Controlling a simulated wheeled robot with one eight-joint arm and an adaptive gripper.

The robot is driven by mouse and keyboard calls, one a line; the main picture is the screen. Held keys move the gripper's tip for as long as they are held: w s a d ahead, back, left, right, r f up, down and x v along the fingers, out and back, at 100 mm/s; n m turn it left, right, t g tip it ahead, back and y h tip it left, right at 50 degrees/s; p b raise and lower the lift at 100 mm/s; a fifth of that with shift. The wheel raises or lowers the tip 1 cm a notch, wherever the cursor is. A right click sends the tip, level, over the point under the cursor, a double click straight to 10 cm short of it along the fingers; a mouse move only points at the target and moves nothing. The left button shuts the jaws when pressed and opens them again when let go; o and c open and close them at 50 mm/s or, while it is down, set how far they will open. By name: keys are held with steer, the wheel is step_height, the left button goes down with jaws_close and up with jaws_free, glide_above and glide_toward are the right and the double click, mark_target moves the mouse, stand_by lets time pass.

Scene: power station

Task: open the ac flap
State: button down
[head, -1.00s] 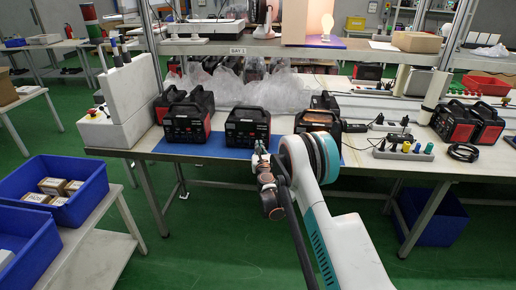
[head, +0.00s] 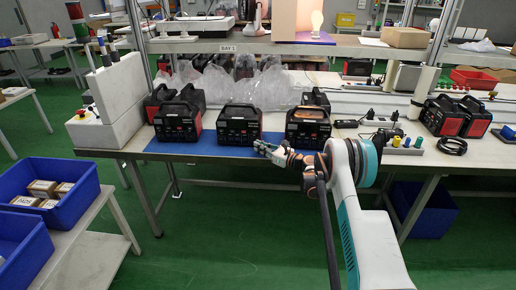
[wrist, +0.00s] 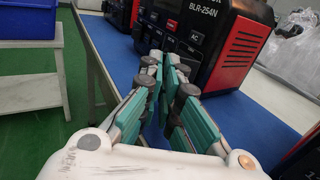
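Several black power stations with red sides stand on the blue mat. The middle one (head: 240,124) is close beyond my gripper (head: 263,147), which points left in front of the mat's row. In the wrist view a power station marked BLR-254N (wrist: 205,35) has a small AC label (wrist: 167,38) on its front. My gripper's teal-padded fingers (wrist: 162,65) are close together just in front of that unit's lower front and hold nothing that I can see. A narrow gap seems to show between them, and whether the tips meet is unclear. The AC flap's state is too small to make out.
Another power station (head: 308,128) stands right of the middle one, and one (head: 178,120) on the left. The blue mat (head: 205,147) has bare room along its front. Blue bins (head: 50,190) stand at the left. A shelf (head: 300,48) spans above.

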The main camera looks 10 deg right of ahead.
steer(key=shift+d+n+g+y, duration=0.25)
steer(key=shift+n+g+y, duration=0.15)
steer(key=shift+y, duration=0.1)
steer(key=c, duration=1.8)
jaws_free()
steer(key=v, duration=1.2)
